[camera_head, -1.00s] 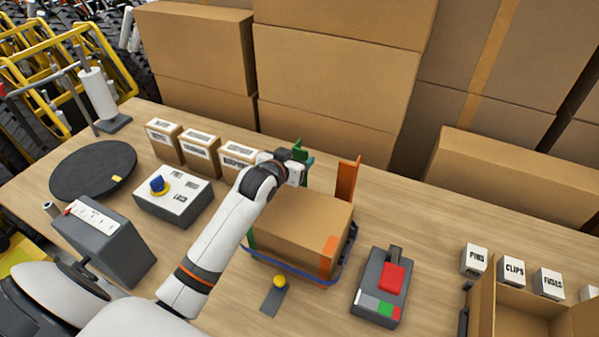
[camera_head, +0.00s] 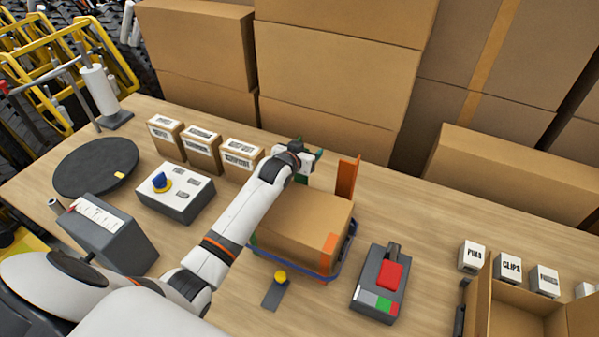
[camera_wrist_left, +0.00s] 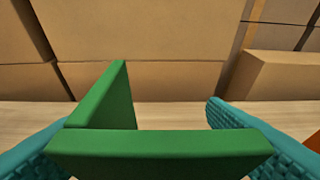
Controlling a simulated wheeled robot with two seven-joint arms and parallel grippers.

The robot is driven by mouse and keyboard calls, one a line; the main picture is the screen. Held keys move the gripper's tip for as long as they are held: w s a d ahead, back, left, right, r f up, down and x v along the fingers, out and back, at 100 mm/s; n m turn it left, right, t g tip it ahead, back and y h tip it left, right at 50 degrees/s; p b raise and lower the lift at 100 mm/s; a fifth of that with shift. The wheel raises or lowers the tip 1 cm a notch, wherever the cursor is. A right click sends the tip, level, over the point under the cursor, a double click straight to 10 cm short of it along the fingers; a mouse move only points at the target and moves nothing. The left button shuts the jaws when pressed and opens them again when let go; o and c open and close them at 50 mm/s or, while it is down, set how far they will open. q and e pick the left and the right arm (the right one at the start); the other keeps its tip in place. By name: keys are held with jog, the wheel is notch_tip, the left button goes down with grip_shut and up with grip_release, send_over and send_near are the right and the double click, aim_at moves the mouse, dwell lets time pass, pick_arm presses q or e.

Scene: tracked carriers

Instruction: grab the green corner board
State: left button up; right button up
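The green corner board (camera_wrist_left: 155,150) is an L-shaped upright piece, and its top shows large in the left wrist view. In the head view a bit of green (camera_head: 303,179) shows at the far left corner of the brown carton (camera_head: 298,222), mostly hidden by my arm. My left gripper (camera_head: 312,160) is over that corner. Its two teal fingers (camera_wrist_left: 157,140) are wide apart, one on each side of the board. I cannot tell whether either finger touches it. My right gripper is not in view.
An orange corner board (camera_head: 347,178) stands at the carton's far right corner. A blue strap (camera_head: 345,258) runs around the carton. Several labelled boxes (camera_head: 202,150) stand to the left. Large cartons (camera_head: 335,70) stack behind the table.

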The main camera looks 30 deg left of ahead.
pick_arm(q)
jog(key=c, duration=1.2)
jog(key=shift+c, duration=0.2)
